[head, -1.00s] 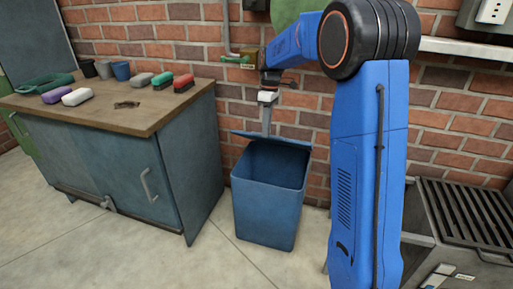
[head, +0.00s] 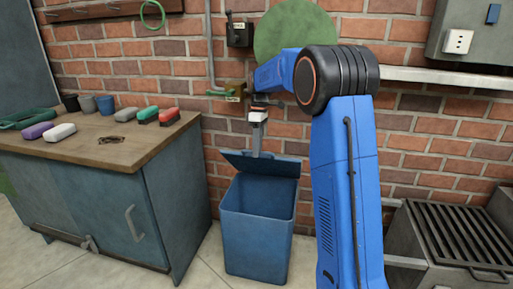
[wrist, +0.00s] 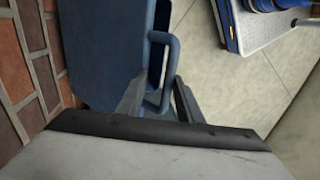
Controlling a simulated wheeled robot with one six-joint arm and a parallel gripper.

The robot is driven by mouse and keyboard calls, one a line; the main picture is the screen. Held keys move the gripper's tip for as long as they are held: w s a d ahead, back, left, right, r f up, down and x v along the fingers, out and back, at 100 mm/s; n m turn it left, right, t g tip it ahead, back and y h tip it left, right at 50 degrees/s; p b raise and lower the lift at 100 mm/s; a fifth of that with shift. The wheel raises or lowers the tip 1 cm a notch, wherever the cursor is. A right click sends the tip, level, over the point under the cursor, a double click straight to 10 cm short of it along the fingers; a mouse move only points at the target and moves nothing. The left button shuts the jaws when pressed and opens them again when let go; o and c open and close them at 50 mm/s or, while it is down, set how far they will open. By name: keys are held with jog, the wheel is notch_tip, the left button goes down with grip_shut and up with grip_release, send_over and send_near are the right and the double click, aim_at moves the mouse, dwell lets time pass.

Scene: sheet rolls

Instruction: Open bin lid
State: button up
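The blue bin (head: 258,232) stands on the floor against the wall. Its blue lid (head: 263,164) is tilted up at the back, and the bin's mouth is partly open. My gripper (head: 257,146) points down at the lid's upper edge. In the wrist view the lid (wrist: 105,50) is the blue panel at left, with a looped blue handle (wrist: 174,60) beside its edge. My gripper's fingers (wrist: 161,84) are on either side of the handle's near end and appear shut on it. The exact contact is partly hidden.
A workbench (head: 75,150) with brushes and cups stands left of the bin. A dark slatted grate (head: 455,235) is at right. Open floor lies in front.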

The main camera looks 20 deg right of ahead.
jog(key=shift+a+r, duration=0.1)
jog(key=shift+r, duration=0.15)
jog(key=shift+s, duration=0.1)
notch_tip(320, 180, up, 10)
dwell(0.5)
dwell(0.4)
